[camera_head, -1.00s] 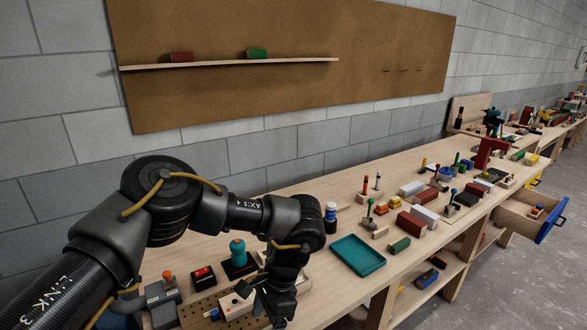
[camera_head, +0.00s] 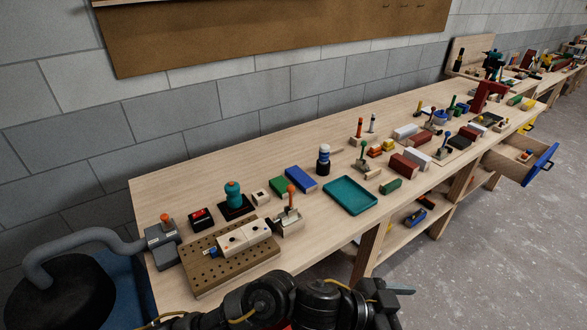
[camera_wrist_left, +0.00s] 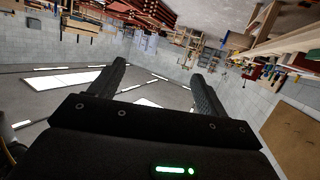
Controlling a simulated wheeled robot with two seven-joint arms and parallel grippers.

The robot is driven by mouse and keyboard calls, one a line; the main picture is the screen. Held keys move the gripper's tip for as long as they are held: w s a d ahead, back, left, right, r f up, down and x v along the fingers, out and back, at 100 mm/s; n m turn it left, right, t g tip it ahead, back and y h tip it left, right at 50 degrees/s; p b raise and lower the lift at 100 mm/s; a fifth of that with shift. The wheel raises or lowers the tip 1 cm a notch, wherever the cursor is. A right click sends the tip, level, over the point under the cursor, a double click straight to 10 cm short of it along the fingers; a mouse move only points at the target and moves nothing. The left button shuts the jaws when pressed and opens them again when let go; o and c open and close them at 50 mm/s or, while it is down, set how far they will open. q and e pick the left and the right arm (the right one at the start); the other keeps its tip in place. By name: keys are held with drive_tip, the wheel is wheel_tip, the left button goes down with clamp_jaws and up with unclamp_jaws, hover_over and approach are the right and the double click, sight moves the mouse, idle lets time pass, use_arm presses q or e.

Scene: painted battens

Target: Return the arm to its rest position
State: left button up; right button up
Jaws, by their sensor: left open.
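My left arm lies folded low along the bottom of the head view, in front of the bench's near edge. My left gripper (camera_wrist_left: 158,72) is open and empty in the left wrist view. Its two dark fingers stand apart with only the distant room between them. In the head view the end of the arm (camera_head: 398,288) points right, clear of the bench top, and its fingers are hard to make out. My right gripper is not in view.
The wooden bench (camera_head: 240,165) holds a pegboard block (camera_head: 208,278), a teal tray (camera_head: 350,196), a blue block (camera_head: 300,179) and several painted battens. An open drawer (camera_head: 515,160) juts out at right. The floor (camera_head: 480,260) in front is free.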

use_arm(q)
drive_tip(key=w+a+f+n+t+y, duration=0.2)
drive_tip(key=w+a+f+n+t, duration=0.1)
drive_tip(key=a, duration=0.4)
drive_tip(key=w+a+f+n+t+y, duration=0.2)
drive_tip(key=w+a+n, duration=0.15)
drive_tip(key=a, duration=0.25)
drive_tip(key=w+a+f+n+t+y, duration=0.2)
drive_tip(key=a+f+n+t, duration=0.15)
drive_tip(key=a, duration=0.35)
drive_tip(key=s+a+f+n+g+y, duration=0.25)
drive_tip(key=s+a, duration=0.25)
drive_tip(key=a, duration=0.4)
drive_tip(key=s+a+f+n+g+y, duration=0.1)
drive_tip(key=s+a+f+y, duration=0.25)
drive_tip(key=s+a, duration=0.4)
drive_tip(key=s+a+f+n+g+y, duration=0.15)
drive_tip(key=s+a+f, duration=0.25)
drive_tip(key=a, duration=0.6)
wheel_tip(320, 180, down, 30)
drive_tip(key=s+g+b, duration=0.2)
drive_tip(key=s, duration=0.1)
drive_tip(key=s+a+f+g+y, duration=0.1)
drive_tip(key=s+a+f, duration=0.2)
drive_tip(key=s+f, duration=1.2)
drive_tip(key=shift+s+a+m+b, duration=0.15)
drive_tip(key=shift+m+b, duration=0.15)
drive_tip(key=shift+b, duration=0.1)
